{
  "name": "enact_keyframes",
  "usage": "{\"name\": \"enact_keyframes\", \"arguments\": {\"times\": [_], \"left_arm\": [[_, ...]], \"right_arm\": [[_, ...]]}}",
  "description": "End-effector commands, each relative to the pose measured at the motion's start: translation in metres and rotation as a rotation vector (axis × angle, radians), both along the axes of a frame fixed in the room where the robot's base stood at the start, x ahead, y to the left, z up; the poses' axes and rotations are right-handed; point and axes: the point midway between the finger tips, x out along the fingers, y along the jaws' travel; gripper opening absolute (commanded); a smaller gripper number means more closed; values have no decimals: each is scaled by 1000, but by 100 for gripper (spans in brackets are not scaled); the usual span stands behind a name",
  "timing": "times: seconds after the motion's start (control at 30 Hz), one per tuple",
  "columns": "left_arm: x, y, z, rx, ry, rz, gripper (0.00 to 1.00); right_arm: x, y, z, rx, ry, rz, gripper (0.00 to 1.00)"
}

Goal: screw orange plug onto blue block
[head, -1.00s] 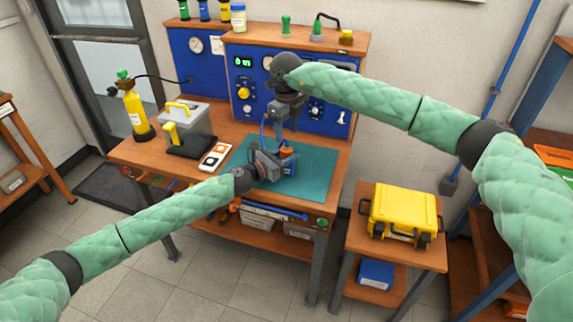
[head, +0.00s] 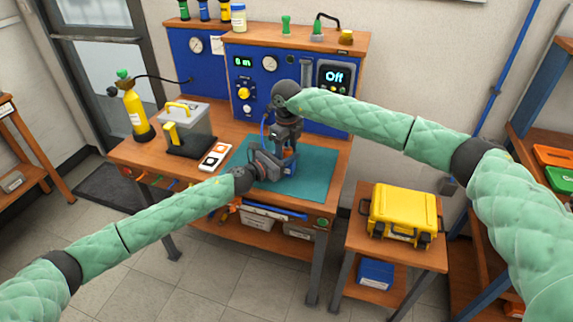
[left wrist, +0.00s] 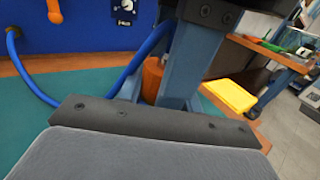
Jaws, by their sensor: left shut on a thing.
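The blue block (head: 289,171) stands on the teal mat, mostly hidden behind the grippers. My left gripper (head: 268,166) is shut on it from the left; its grey finger fills the bottom of the left wrist view (left wrist: 150,130). The orange plug is at the top of the block, mostly covered in the head view. In the left wrist view the orange plug (left wrist: 152,78) shows between the spread fingers of my right gripper (left wrist: 155,85). The right gripper points down from above (head: 288,148) and looks open around the plug. Whether its fingers touch the plug is hidden.
A blue hose (left wrist: 25,75) runs close by the grippers. The blue test panel (head: 215,75) stands behind the mat (head: 318,175). A white tile with round parts (head: 214,157) and a grey box with a yellow handle (head: 192,130) are to the left. The mat's right side is clear.

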Motion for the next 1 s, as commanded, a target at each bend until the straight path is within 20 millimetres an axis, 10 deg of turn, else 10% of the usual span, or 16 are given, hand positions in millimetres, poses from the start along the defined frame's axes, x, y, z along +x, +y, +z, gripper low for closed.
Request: {"name": "enact_keyframes", "arguments": {"times": [0.2, 0.93, 0.97, 1.0], "left_arm": [[0, 0, 0, 0, 0, 0, 0], [0, 0, 0, 0, 0, 0, 0], [0, 0, 0, 0, 0, 0, 0], [0, 0, 0, 0, 0, -1, 0]], "right_arm": [[0, 0, 0, 0, 0, 0, 9], [1, -1, 1, 0, -1, -274, 8], [1, -1, 1, 0, -1, -273, 39], [1, -1, 1, -1, 0, -273, 47]]}}
